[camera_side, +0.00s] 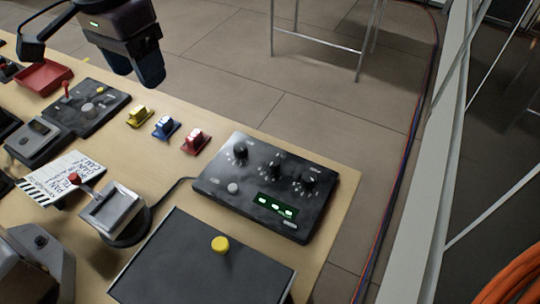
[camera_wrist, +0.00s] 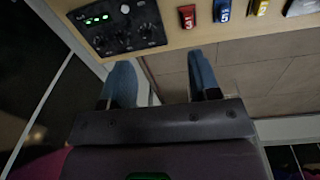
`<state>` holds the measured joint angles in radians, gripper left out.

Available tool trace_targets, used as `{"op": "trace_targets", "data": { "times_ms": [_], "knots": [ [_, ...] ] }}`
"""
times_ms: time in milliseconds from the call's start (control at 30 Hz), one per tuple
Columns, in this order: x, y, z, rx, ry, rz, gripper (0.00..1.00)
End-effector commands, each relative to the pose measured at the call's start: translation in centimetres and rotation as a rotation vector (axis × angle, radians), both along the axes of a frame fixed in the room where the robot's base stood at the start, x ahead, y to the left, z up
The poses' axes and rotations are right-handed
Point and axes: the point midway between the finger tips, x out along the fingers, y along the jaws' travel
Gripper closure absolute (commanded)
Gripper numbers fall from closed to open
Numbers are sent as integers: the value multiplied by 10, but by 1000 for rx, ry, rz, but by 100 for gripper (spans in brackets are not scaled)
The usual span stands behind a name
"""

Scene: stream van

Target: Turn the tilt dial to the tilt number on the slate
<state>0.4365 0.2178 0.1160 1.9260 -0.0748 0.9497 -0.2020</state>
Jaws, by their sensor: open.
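A black control box (camera_side: 208,182) with several round knobs lies at the right end of the table in the side view. Its dials (camera_side: 276,165) stand in a row along the far side, and a green lit display (camera_side: 276,205) is near its front; which dial is tilt is too small to read. The box also shows at the top left of the wrist view (camera_wrist: 118,28). The slate (camera_side: 62,180) lies at the left with handwriting I cannot read surely. My gripper (camera_side: 137,68) is open and empty, high at the upper left, apart from the box; its blue fingertips (camera_wrist: 162,68) show in the wrist view.
Yellow, blue and red small blocks (camera_side: 166,127) sit behind the slate.

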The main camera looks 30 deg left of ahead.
Motion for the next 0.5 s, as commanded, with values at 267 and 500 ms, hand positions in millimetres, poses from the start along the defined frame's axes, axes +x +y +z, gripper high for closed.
{"op": "trace_targets", "data": {
  "times_ms": [267, 500],
  "knots": [
    [60, -85, -85, 75, 90, 156, 44],
    [95, -140, -133, 91, 73, 373, 44]
  ]
}}
